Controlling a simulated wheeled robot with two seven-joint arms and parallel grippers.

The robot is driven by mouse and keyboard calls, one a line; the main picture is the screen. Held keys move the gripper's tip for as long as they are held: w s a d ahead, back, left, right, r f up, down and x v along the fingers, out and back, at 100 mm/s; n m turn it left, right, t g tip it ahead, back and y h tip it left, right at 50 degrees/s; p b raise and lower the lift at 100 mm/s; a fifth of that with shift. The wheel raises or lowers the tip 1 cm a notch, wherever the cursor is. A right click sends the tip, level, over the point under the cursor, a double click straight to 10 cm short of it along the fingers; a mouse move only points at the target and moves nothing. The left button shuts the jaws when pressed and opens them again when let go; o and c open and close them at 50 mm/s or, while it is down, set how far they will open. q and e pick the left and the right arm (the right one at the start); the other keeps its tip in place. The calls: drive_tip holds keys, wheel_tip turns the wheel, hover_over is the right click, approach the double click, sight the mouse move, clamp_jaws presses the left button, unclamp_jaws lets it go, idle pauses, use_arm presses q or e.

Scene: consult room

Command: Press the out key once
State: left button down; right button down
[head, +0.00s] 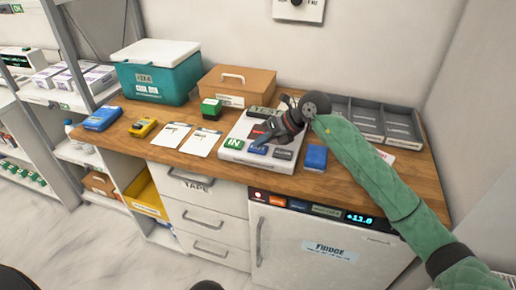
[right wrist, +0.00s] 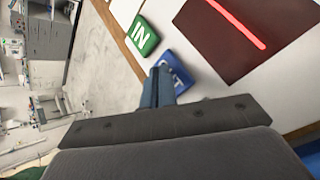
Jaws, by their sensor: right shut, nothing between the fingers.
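The white time clock (head: 230,155) lies on the wooden counter, with a green IN key (head: 234,144), a blue OUT key (head: 257,149) and a grey key (head: 283,154) along its front. My right gripper (head: 264,135) is shut and empty, above the device just behind the OUT key. In the right wrist view the shut fingertips (right wrist: 161,72) overlap the left part of the blue OUT key (right wrist: 178,66), hiding some of its letters. The green IN key (right wrist: 143,36) is beside it. I cannot tell whether the fingers touch the OUT key. My left gripper is not in view.
A blue box (head: 316,157) sits right of the device, and grey trays (head: 365,122) stand behind my right arm. A green stamp (head: 211,108), white cards (head: 207,141) and a yellow device (head: 143,127) lie to the left. A brown box (head: 237,86) stands behind.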

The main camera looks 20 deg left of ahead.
sight(263, 148)
drive_tip(key=shift+s+f+b, duration=0.25)
drive_tip(key=shift+f+b, duration=0.2)
drive_tip(key=shift+f, duration=0.3)
idle(0.6)
drive_tip(key=shift+w+r, duration=0.25)
drive_tip(key=shift+r, duration=0.4)
drive_tip(key=shift+w+d+r, duration=0.15)
drive_tip(key=shift+w+r, duration=0.1)
drive_tip(key=shift+r, duration=0.05)
drive_tip(key=shift+r+p, duration=0.2)
drive_tip(key=shift+p, duration=0.1)
drive_tip(key=shift+r+p, duration=0.7)
drive_tip(key=shift+r, duration=1.8)
